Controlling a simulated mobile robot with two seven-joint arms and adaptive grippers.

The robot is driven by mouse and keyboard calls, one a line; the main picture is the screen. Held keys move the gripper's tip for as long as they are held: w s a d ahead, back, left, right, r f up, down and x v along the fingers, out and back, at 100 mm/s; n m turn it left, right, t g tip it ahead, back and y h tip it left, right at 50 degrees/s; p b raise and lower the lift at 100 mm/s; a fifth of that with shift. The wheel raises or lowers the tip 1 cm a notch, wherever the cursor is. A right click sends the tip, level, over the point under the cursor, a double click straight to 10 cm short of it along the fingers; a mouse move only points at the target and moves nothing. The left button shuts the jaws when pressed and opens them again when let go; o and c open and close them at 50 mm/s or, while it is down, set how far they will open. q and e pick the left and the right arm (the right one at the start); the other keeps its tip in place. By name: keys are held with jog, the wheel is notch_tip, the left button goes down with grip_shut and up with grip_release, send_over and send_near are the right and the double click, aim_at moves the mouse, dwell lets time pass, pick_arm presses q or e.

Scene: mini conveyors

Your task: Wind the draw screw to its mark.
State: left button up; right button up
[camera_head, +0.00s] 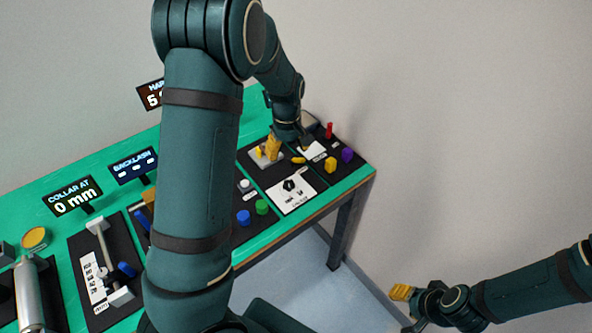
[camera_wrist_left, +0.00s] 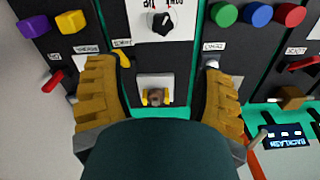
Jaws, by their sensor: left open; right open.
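My left gripper (camera_head: 272,147) is over the far part of the bench, its fingers pointing down. In the left wrist view its two yellow fingers (camera_wrist_left: 158,100) stand wide apart, with nothing between them in contact. Between them, beyond the tips, is a pale plate (camera_wrist_left: 155,82) with a small brown and yellow fitting (camera_wrist_left: 155,97). I cannot tell for certain whether this fitting is the draw screw; no mark is readable on it. A sign (camera_head: 75,196) reads "COLLAR AT 0 mm". My right gripper (camera_head: 403,293) is off the bench at lower right, empty.
The bench (camera_head: 355,181) ends to the right of the dark panels. Around the fitting are a black rotary knob (camera_wrist_left: 163,22), a red lever (camera_wrist_left: 52,80), yellow and purple knobs, and green, blue and red buttons. A "BACKLASH" sign (camera_head: 133,166) stands at left. My left arm hides the bench's middle.

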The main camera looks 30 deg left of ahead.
aim_at(288, 182)
pick_arm(q)
jog(key=f+b, duration=0.1)
jog(key=f, duration=1.2)
jog(key=shift+s+f+b, duration=0.2)
jog(key=shift+f+b, duration=0.1)
jog(key=shift+b, duration=0.05)
jog(key=c, duration=1.2)
